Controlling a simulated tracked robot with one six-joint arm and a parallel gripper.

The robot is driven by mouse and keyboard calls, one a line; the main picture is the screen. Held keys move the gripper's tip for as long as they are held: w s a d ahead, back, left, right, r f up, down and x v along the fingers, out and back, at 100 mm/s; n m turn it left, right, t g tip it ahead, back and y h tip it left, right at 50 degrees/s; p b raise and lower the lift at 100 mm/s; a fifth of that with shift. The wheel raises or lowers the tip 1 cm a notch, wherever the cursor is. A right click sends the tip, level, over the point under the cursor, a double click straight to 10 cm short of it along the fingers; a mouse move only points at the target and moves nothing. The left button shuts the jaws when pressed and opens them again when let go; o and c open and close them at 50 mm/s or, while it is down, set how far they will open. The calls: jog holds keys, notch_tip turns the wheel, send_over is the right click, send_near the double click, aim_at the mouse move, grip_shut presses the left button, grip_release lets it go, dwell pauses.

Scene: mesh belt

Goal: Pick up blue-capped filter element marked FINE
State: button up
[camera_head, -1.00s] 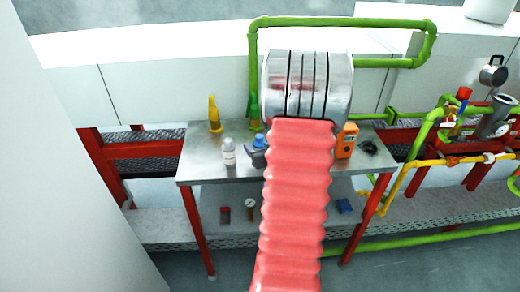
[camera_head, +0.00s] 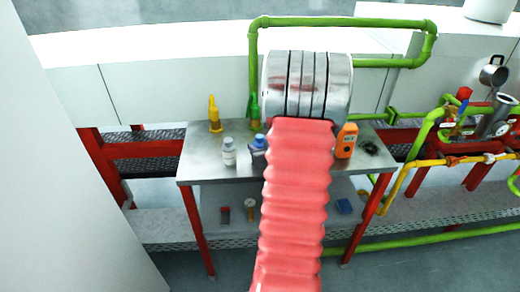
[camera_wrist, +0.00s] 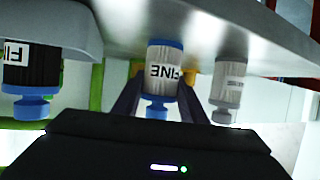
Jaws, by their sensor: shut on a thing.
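The wrist view appears upside down. A white filter element with a blue cap and a FINE label (camera_wrist: 161,75) sits between the dark fingers of my gripper (camera_wrist: 158,100), which is shut on it. Its base is close to the metal surface; I cannot tell whether it touches. In the head view its blue cap (camera_head: 259,141) shows left of my red arm, which hides part of the area. A second blue-capped element marked FINE, with a black body (camera_wrist: 32,68), is at the left of the wrist view.
A grey-capped white element (camera_wrist: 228,85) stands close beside the held one; it shows in the head view (camera_head: 229,152). On the metal table (camera_head: 205,165) are a yellow bottle (camera_head: 215,114), a green bottle (camera_head: 253,108) and an orange device (camera_head: 346,140). The table's front left is clear.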

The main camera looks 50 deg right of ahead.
jog(key=c, duration=0.4)
jog(key=shift+r, duration=0.15)
notch_tip(320, 180, up, 10)
jog(key=shift+f, duration=0.15)
dwell(0.4)
dwell(0.5)
